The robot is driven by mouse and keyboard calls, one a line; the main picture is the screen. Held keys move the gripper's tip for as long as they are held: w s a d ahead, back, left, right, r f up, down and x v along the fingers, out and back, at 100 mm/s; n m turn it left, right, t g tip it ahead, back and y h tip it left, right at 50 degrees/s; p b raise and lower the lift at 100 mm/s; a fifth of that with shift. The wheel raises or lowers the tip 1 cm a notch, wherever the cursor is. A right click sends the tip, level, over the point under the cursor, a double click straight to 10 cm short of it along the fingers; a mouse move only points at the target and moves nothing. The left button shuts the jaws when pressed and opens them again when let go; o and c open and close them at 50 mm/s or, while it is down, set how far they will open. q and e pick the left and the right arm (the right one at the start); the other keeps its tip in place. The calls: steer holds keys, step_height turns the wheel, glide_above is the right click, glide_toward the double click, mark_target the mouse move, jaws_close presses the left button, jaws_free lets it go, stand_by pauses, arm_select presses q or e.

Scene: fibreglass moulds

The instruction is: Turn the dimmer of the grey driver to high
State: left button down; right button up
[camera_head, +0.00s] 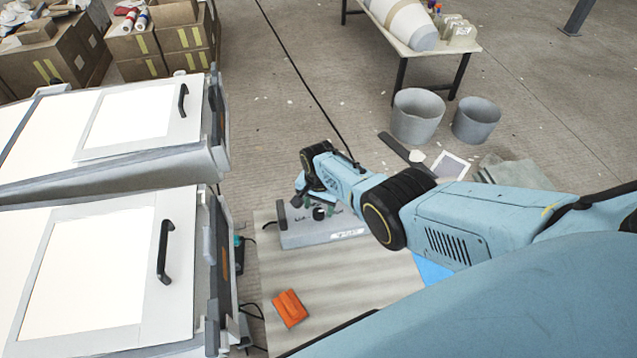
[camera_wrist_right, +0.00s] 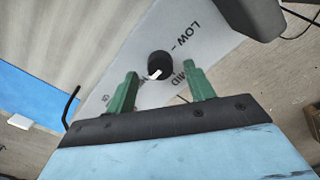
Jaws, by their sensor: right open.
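The grey driver (camera_head: 300,238) is a box with a dark handle at its left end, on a pale striped surface. Its black dimmer knob (camera_head: 319,213) is on its top, partly hidden by my right arm in the head view. In the right wrist view the knob (camera_wrist_right: 160,62) has a white mark on its lower side; "LOW" and "MID" are printed to its right, and other lettering is partly hidden. My right gripper (camera_wrist_right: 162,84) is open, its green fingers apart on either side in front of the knob; contact cannot be told. My left gripper is out of view.
An orange block (camera_head: 290,308) lies in front of the driver. White cabinets with black handles (camera_head: 165,252) stand to the left. Two grey buckets (camera_head: 417,117) and a table (camera_head: 440,42) stand behind. A blue sheet (camera_head: 432,270) lies right of the driver.

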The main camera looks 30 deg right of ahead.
mark_target(319, 212)
step_height(319, 212, up, 11)
steer(key=p, duration=0.5)
steer(key=shift+r, duration=0.2)
